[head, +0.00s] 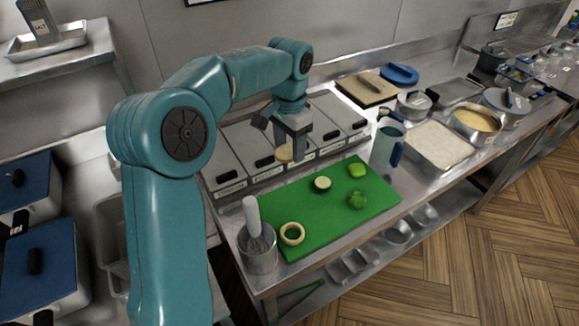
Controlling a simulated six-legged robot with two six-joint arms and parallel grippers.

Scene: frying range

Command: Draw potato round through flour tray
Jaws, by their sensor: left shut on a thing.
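My left gripper (293,148) is shut on a pale, tan-edged potato round (285,153). It holds the round above the far left edge of the green cutting board (300,215), in front of the row of lidded bins. The flour tray (432,146) is a rectangular metal tray filled with white flour, well to the right of the gripper, beyond the jug. Its surface looks level. My right gripper is not in view.
A blue-handled jug (385,147) stands between board and flour tray. A yellow batter bowl (475,121) is beyond the tray.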

